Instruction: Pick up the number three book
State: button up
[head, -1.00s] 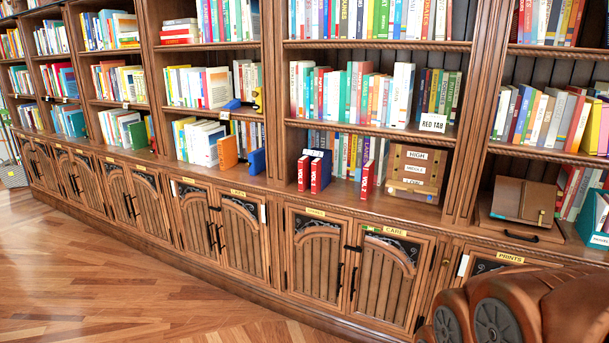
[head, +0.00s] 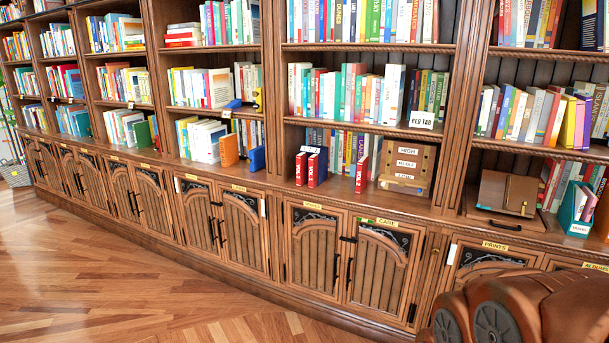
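Red volumes with white lettering on their spines stand on the lower open shelf of the middle bay in the head view. Two red books, a left one (head: 301,169) and a right one (head: 313,171), stand close together. A third red book (head: 361,176) stands apart to their right, near a wooden box. The spine numbers are too small to read, so I cannot tell which is number three. My gripper is not in view.
The wooden box (head: 407,166) carries labels HIGH, WEEKS and LOW. A RED TAB card (head: 421,119) stands on the shelf above. Orange (head: 229,151) and blue (head: 257,159) bookends stand left. Cabinets (head: 316,252) line the base; the wooden floor (head: 120,270) is clear at left.

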aim_at(301, 158)
jog(key=z, duration=0.4)
jog(key=i, duration=1.75)
jog(key=u, duration=1.45)
jog(key=i, duration=0.85)
jog(key=u, duration=0.85)
